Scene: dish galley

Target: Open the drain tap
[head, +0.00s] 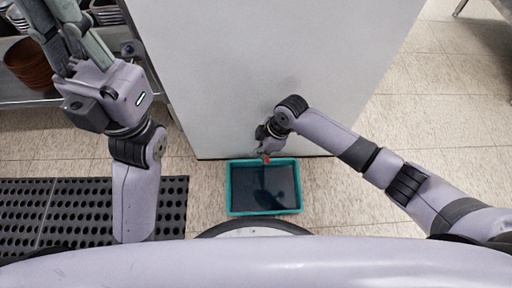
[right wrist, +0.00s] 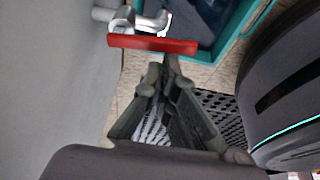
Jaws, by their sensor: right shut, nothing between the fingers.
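The drain tap (right wrist: 138,20) is a grey metal fitting that comes out of the pale cabinet side in the right wrist view. Its flat red lever (right wrist: 152,44) lies across the picture, pointing away from the cabinet, roughly in line with the pipe. In the head view only a small red bit of the lever (head: 267,159) shows. My right gripper (right wrist: 166,68) is shut and empty, its fingertips close to the lever's near edge; I cannot tell whether they touch. My left gripper (head: 52,22) is raised at the upper left, far from the tap; its jaw opening is unclear.
A teal tub (head: 232,190) with a dark inside stands on the floor below the tap. The large pale cabinet (head: 240,70) fills the middle. A black perforated mat (head: 60,215) lies at left. A shelf with brown bowls (head: 28,62) is at upper left. Tiled floor is free at right.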

